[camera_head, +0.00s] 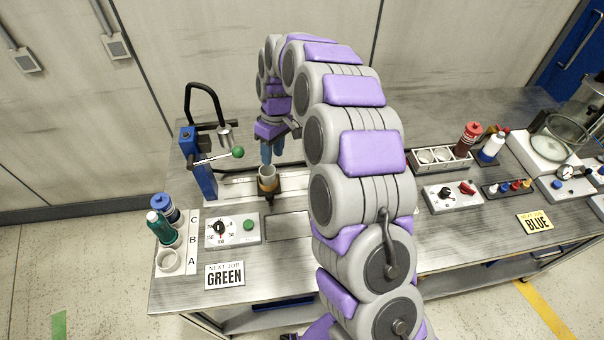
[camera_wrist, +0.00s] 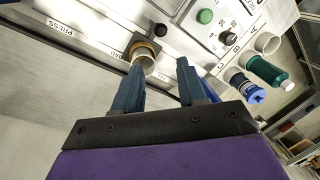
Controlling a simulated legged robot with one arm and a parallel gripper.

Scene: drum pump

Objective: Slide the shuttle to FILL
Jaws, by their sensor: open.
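The shuttle (camera_head: 268,187) is a dark and brass-coloured carrier on a pale track in front of the blue pump. It holds an upright pale cup (camera_head: 267,171). In the wrist view the shuttle (camera_wrist: 137,41) shows with the cup (camera_wrist: 146,62) and a round black knob beside it. The cup is by a label that seems to read LOAD; PRESS is printed farther left. I cannot read a FILL label. My gripper (camera_head: 272,152) is open and empty, pointing down just above and behind the cup. In the wrist view my gripper (camera_wrist: 160,66) has its left fingertip close to the cup; contact is unclear.
The blue pump (camera_head: 197,170) with a black hose and green-knobbed lever (camera_head: 238,152) stands left of my gripper. A control box (camera_head: 232,229) and a bottle rack (camera_head: 170,262) are at front left. Bottles and instruments fill the right side. My arm hides the middle bench.

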